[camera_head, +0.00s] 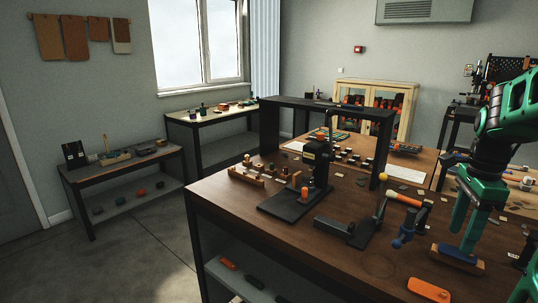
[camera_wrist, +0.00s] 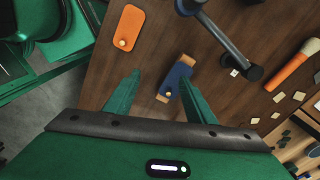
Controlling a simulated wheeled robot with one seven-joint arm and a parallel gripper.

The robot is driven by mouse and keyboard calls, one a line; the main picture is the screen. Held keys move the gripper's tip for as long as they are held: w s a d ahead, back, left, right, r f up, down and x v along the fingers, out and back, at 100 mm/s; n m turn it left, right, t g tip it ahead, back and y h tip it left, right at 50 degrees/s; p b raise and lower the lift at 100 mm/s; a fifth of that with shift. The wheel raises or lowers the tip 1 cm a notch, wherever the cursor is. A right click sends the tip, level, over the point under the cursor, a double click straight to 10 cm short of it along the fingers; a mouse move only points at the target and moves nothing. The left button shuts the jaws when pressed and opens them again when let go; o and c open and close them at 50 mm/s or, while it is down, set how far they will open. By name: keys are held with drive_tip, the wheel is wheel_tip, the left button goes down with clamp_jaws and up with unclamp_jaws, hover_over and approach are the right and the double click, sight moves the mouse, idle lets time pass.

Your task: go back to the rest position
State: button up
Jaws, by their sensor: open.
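My gripper (camera_head: 464,238) has green fingers that point down over the right part of the brown workbench (camera_head: 228,197). In the wrist view my gripper (camera_wrist: 158,80) shows its two fingers well apart, with nothing held between them. A blue piece with a tan wooden edge (camera_head: 458,258) lies on the bench just below the fingers. In the wrist view this blue piece (camera_wrist: 175,78) is close to the right finger, which hides part of it. I cannot tell whether they touch.
An orange tag (camera_head: 428,290) lies at the bench's front edge. A black press (camera_head: 318,160) stands left of my gripper, under a dark frame (camera_head: 270,130). Floor at left is clear.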

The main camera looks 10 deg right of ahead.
drive_tip(key=s+a+f+n, duration=0.2)
drive_tip(key=s+a+n, duration=0.4)
drive_tip(key=n, duration=0.2)
drive_tip(key=s+a+f+n, duration=0.3)
drive_tip(key=s+a+n, duration=0.2)
drive_tip(key=a+n, duration=0.2)
drive_tip(key=shift+s+f+n, duration=0.35)
drive_tip(key=shift+s+n, duration=0.05)
drive_tip(key=shift+n, duration=0.7)
drive_tip(key=shift+w+f, duration=0.25)
drive_tip(key=shift+w, duration=0.35)
